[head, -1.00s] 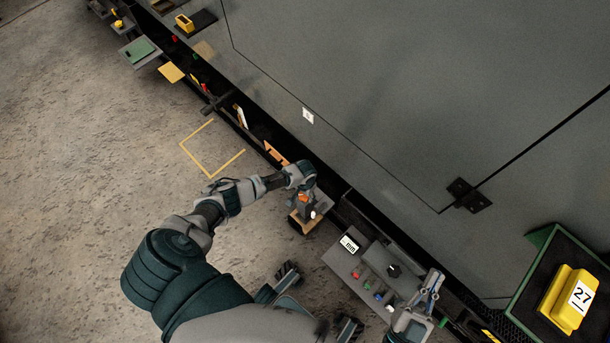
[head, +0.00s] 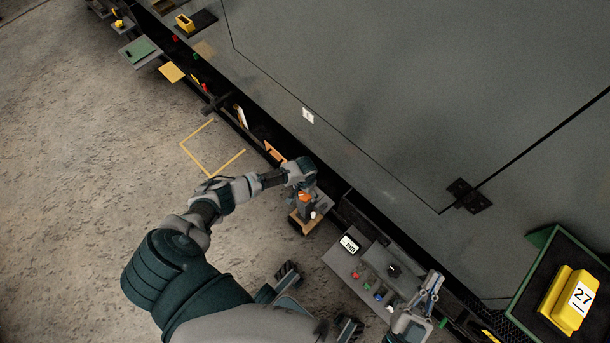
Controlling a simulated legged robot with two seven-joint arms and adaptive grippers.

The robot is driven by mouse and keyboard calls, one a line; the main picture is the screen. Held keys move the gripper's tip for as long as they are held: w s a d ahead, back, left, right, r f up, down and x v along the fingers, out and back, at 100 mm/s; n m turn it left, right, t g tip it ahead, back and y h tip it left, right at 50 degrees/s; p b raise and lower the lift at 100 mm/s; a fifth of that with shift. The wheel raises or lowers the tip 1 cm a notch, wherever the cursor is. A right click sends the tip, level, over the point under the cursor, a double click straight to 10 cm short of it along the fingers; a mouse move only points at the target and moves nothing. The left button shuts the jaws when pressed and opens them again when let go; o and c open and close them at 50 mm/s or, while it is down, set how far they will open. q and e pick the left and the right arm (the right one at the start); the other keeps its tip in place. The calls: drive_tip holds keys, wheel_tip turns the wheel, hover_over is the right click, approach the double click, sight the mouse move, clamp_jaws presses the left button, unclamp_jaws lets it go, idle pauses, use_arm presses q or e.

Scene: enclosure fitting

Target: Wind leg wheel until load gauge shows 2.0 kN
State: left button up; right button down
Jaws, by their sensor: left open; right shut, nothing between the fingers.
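My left gripper (head: 306,188) is at the leg by the enclosure's lower edge, over a small orange-topped part (head: 306,197) that I take for the leg wheel. The gripper's fingers are largely hidden by the wrist, so contact with the wheel cannot be told. The leg stands on a wooden block (head: 303,224). A small display (head: 349,244), possibly the load gauge, sits on a grey panel; its digits are too small to read. My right gripper (head: 433,286) is shut and empty beside the right end of that panel.
The grey enclosure wall (head: 350,100) fills the upper right. The panel (head: 342,262) carries red, blue and green knobs. A yellow block marked 27 (head: 562,300) sits in a green tray at right. Yellow floor marks (head: 226,164) lie on open concrete at left.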

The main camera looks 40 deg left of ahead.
sight(305, 194)
use_arm(q)
wheel_tip(305, 194, up, 9)
drive_tip(key=shift+r, duration=0.15)
idle(0.4)
